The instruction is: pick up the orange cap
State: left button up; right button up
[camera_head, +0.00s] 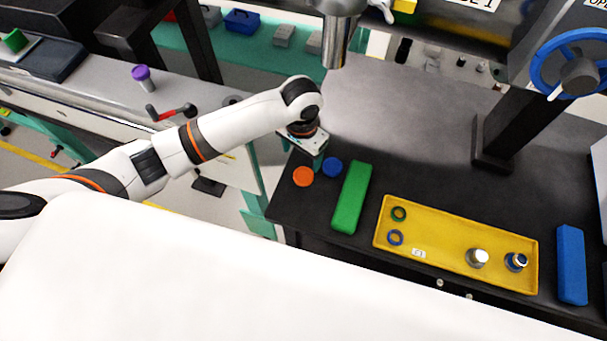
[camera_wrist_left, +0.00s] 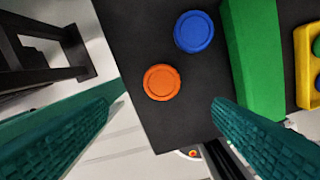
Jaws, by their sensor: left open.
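The orange cap (camera_head: 303,176) is a small flat disc lying on the dark table near its left edge. In the left wrist view the orange cap (camera_wrist_left: 161,82) lies ahead of and between my two teal fingers, apart from both. My left gripper (camera_head: 318,160) is over the table's left edge, just behind the cap in the head view. In the left wrist view my left gripper (camera_wrist_left: 165,110) is open and empty, with its fingers wide apart. My right gripper is not in view.
A blue cap (camera_head: 332,167) lies close beside the orange one. A green block (camera_head: 351,198) is right of it. A yellow tray (camera_head: 440,229) with rings and vials, and a blue block (camera_head: 571,265), are farther right. The dark table (camera_head: 400,130) is clear behind them.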

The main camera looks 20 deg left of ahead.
aim_at(303, 175)
pick_arm(q)
notch_tip(303, 175, down, 10)
jog(key=shift+w+d+r+p, duration=0.1)
jog(key=shift+d+r+p, duration=0.05)
jog(key=shift+r+p, duration=0.15)
jog(key=c, duration=1)
